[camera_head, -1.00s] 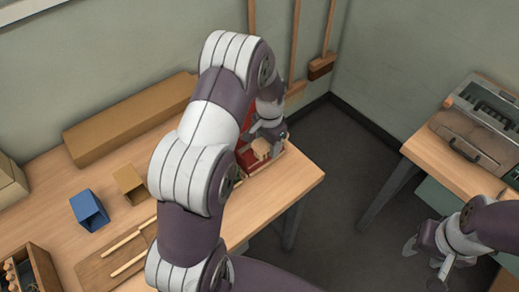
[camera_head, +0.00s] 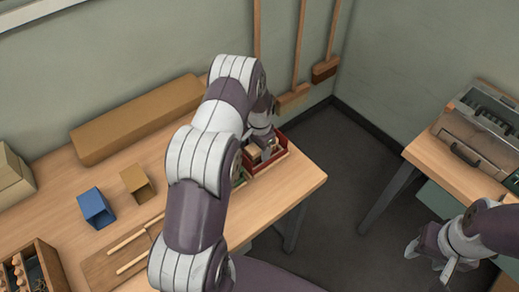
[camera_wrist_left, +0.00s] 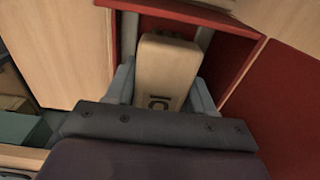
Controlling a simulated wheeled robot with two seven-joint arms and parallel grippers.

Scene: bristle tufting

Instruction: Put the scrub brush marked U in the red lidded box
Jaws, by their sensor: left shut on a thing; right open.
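The red box (camera_head: 287,157) stands open near the right end of the wooden table; my left arm partly covers it. Its red wall also shows in the left wrist view (camera_wrist_left: 275,105). My left gripper (camera_head: 263,147) is at the box, shut on a pale wooden scrub brush (camera_wrist_left: 168,62). A dark mark shows at the brush's near end, partly cut off and hard to read. The brush is between the red walls in the wrist view; whether it touches the bottom is hidden. My right gripper (camera_head: 429,250) is open and empty, low at the right.
A long cardboard box (camera_head: 135,122) lies along the wall. A blue holder (camera_head: 95,207) and a tan holder (camera_head: 136,182) stand left of my arm. Sticks lie on a board (camera_head: 105,267). A wooden crate (camera_head: 45,262) is at the lower left. A grey case (camera_head: 470,140) stands on the right table.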

